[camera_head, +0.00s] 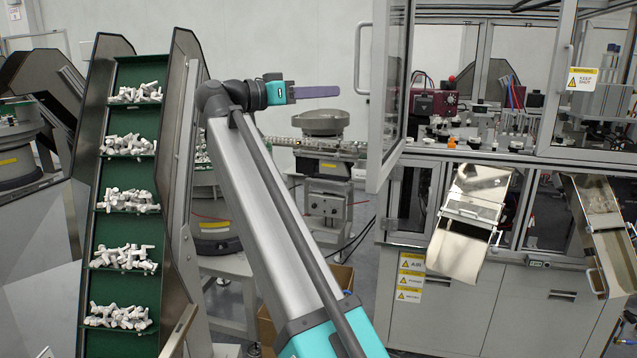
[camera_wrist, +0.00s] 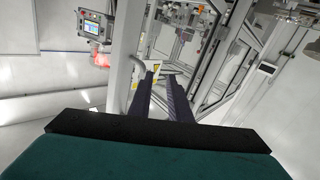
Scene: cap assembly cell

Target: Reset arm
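My arm reaches up from the bottom middle of the head view and bends at a dark elbow or wrist joint near the conveyor. My gripper (camera_head: 338,91) points right, toward the open glass door of the machine, with nothing seen in it. In the head view its fingers show edge-on as one purple-grey bar. In the wrist view the two dark fingers of my gripper (camera_wrist: 162,88) run forward side by side with a narrow gap between them. No object shows between them.
A green inclined conveyor (camera_head: 126,178) carrying white parts stands left of my arm. A glass door (camera_head: 386,85) stands open right of my gripper. The assembly machine (camera_head: 480,300) with metal chutes (camera_head: 465,225) fills the right. A round feeder (camera_head: 320,122) stands behind. A control screen (camera_wrist: 92,27) shows in the wrist view.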

